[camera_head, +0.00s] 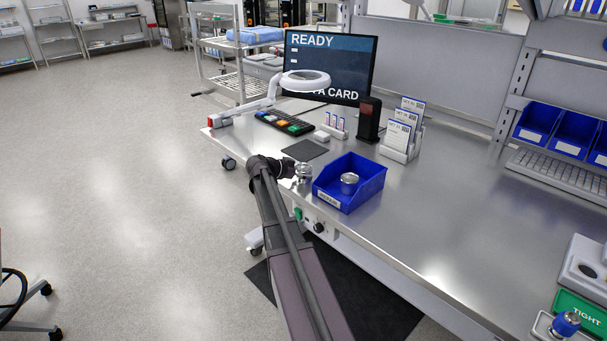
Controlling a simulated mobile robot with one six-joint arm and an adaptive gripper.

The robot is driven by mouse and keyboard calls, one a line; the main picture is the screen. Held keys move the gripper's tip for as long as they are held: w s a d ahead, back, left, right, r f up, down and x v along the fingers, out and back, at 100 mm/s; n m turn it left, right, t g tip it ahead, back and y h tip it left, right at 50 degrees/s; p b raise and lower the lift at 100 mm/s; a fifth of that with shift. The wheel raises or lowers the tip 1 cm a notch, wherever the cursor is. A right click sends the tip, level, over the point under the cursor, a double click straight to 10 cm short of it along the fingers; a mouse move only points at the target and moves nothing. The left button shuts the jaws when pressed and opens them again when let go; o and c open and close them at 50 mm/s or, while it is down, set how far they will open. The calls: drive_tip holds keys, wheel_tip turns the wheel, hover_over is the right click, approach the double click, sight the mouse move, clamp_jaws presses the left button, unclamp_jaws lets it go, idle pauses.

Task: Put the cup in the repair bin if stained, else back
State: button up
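A small metal cup (303,173) is at the table's front edge, right at the tip of my gripper (290,168). The gripper is dark and small here, and I cannot tell whether its fingers close on the cup or stand beside it. I see no clear stain on the cup at this size. A blue bin (331,199) with a white label on its front stands just right of the cup. Another metal cup (349,182) sits inside that bin. The label is too small to read.
A magnifier lamp (305,81), a screen reading READY (331,62), a button panel (285,122) and a card holder (402,145) stand behind. The table's middle right is clear.

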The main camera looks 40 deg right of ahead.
drive_tip(key=shift+o, duration=0.6)
drive_tip(key=shift+r, duration=0.25)
drive_tip(key=p+v, duration=0.5)
drive_tip(key=v, duration=0.7)
drive_tip(key=shift+a+f, duration=0.15)
drive_tip(key=s+a+f+n+y, duration=0.3)
drive_tip(key=s+a+n, duration=0.3)
drive_tip(key=a, duration=0.4)
drive_tip(key=s+a+f+n+t+y, duration=0.1)
drive_tip(key=s+a+f+n+y, duration=0.3)
drive_tip(key=a, duration=0.7)
drive_tip(key=s+a+f+n+y, duration=0.3)
drive_tip(key=s+a+n+y, duration=0.2)
drive_tip(key=s+a+n, duration=0.3)
drive_tip(key=shift+s+a+f+n+t+y, duration=0.2)
drive_tip(key=shift+a+n+t+y, duration=0.3)
drive_tip(key=shift+a, duration=1.25)
